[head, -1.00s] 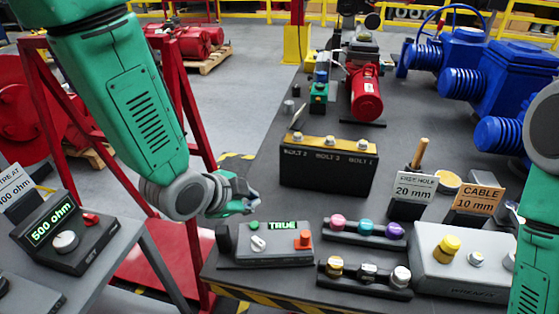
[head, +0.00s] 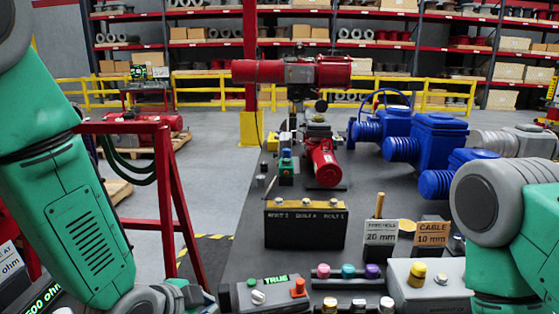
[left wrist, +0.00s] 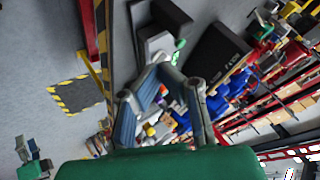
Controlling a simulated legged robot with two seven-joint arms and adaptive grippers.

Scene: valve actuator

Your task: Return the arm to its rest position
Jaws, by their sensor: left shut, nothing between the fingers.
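My left arm, green with grey joints, comes in from the left in the head view. My left gripper (head: 190,298) is low in that view, partly cut off by the bottom edge, left of the panel with the green TRUE display (head: 275,280). In the left wrist view its grey-blue fingers (left wrist: 163,72) meet at the tips with nothing between them. It appears apart from the bench. My right arm shows at the right edge of the head view; its gripper is out of view.
The dark bench holds a BOLT box (head: 305,224), 20 mm sign (head: 381,232), CABLE sign (head: 432,233), red actuator (head: 323,162) and blue actuators (head: 437,140). A red frame (head: 165,180) stands left of the bench. Open floor (head: 215,190) lies between them.

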